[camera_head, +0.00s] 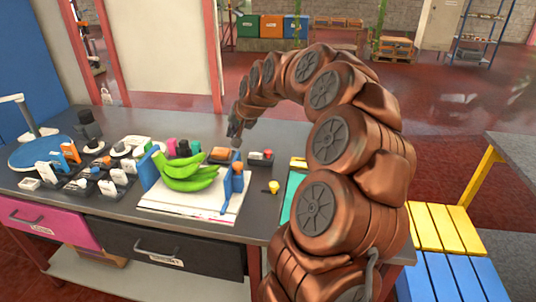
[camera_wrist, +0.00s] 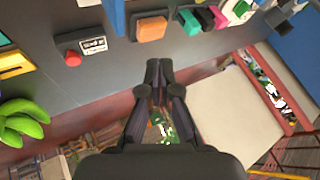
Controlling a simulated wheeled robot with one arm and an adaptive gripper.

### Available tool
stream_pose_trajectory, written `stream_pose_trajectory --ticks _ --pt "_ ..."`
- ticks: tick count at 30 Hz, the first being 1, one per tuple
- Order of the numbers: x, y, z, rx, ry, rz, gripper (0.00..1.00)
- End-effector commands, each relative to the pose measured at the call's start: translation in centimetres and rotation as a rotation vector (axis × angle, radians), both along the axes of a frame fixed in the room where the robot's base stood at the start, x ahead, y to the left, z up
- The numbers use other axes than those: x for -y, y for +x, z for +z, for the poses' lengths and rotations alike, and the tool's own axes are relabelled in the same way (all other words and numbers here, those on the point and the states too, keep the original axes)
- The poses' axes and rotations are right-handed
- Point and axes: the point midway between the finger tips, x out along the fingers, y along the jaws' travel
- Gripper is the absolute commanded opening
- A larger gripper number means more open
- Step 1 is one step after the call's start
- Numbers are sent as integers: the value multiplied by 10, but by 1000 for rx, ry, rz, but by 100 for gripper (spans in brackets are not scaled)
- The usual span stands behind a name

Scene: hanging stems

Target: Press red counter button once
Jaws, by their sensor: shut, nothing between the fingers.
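The red counter button (camera_head: 267,153) sits on a small dark box on the workbench, right of the blue-sided banana stand. In the wrist view the red button (camera_wrist: 72,59) is at the left, beside a small counter display (camera_wrist: 94,45). My gripper (camera_head: 235,131) is above the back edge of the bench, behind and left of the button. In the wrist view my gripper (camera_wrist: 158,68) has its fingers together, with nothing between them. It is to the right of the button and apart from it.
Green bananas (camera_head: 187,172) lie in the stand in front. An orange block (camera_wrist: 152,28) sits near the button in the wrist view. A yellow-knobbed item (camera_head: 273,187) lies in front of the counter. Small boxes and a blue round plate (camera_head: 38,153) fill the left.

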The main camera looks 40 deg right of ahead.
Motion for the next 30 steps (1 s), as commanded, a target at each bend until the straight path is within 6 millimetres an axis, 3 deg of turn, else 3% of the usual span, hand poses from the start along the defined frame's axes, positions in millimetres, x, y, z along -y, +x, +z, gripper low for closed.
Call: stream_pose_trajectory --ticks 1,3,6,10,15,30 --pt "30 3 -5 23 3 -57 0" --pt "63 4 -10 52 6 -124 0" --pt "103 2 -13 86 1 -201 0" --pt "136 -2 -18 110 1 -267 0" --pt "151 -5 -20 123 -2 -296 0" --pt "151 -5 -24 124 -4 -295 0"
